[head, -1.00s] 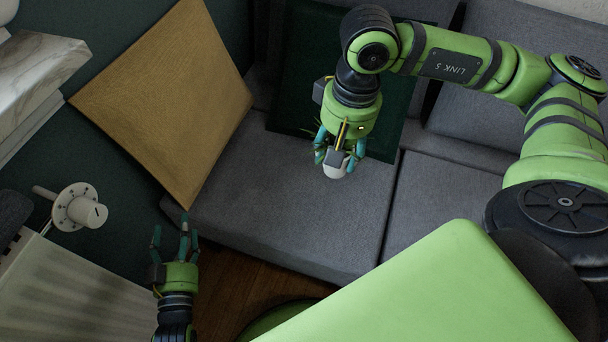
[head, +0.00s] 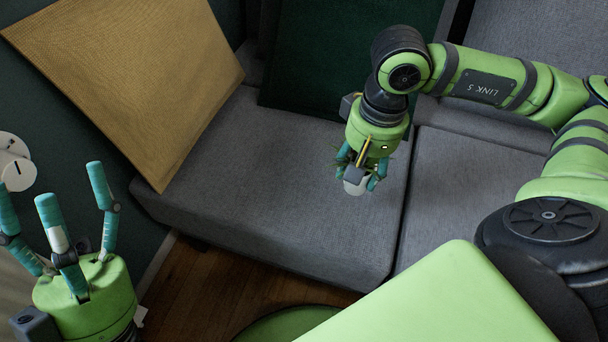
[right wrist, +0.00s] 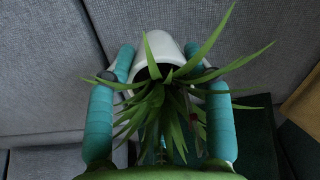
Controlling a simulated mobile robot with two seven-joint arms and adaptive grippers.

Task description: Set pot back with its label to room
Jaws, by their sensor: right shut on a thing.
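A small white pot (head: 354,186) with a green spiky plant is in my right gripper (head: 361,170), above the grey sofa seat. In the right wrist view the teal fingers of my right gripper (right wrist: 160,85) close on both sides of the white pot (right wrist: 160,47). The plant's leaves (right wrist: 172,100) spread toward the camera and cover much of the pot. No label shows on the visible part of the pot. My left gripper (head: 75,205) is at the lower left of the head view, fingers pointing up, spread apart and empty.
The grey sofa (head: 270,190) fills the middle, with bare seat around the held pot. A mustard cushion (head: 125,75) and a dark green cushion (head: 345,55) rest on it. A white round dial (head: 14,162) is at the left wall. Wooden floor (head: 215,290) shows in front.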

